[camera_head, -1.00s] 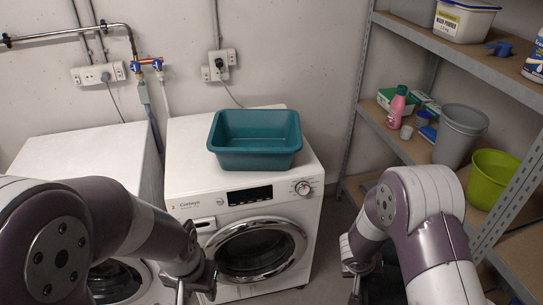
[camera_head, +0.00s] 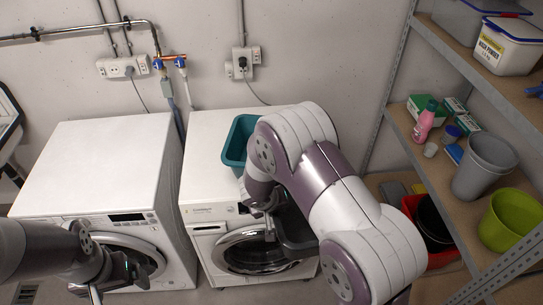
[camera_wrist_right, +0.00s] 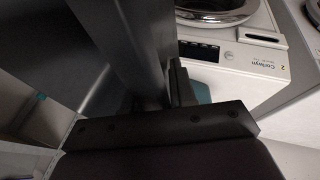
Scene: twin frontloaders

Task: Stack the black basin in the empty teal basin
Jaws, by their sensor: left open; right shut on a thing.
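The teal basin (camera_head: 236,143) stands on the right-hand washing machine in the head view, mostly hidden behind my right arm; what shows of its inside is empty. The black basin (camera_head: 296,229) hangs in front of that machine, partly behind my right arm. My right gripper (camera_head: 267,212) is shut on the black basin's rim. In the right wrist view the dark basin wall (camera_wrist_right: 62,45) fills the left side and runs between the fingers (camera_wrist_right: 172,85). My left gripper (camera_head: 105,277) is open and empty, in front of the left-hand machine.
The right-hand washing machine (camera_head: 207,150) has bare top left of the teal basin. The left-hand machine (camera_head: 100,160) has a clear top. A shelf on the right holds a grey bucket (camera_head: 484,168), a green tub (camera_head: 512,218) and bottles. A red container (camera_head: 440,258) stands low beside it.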

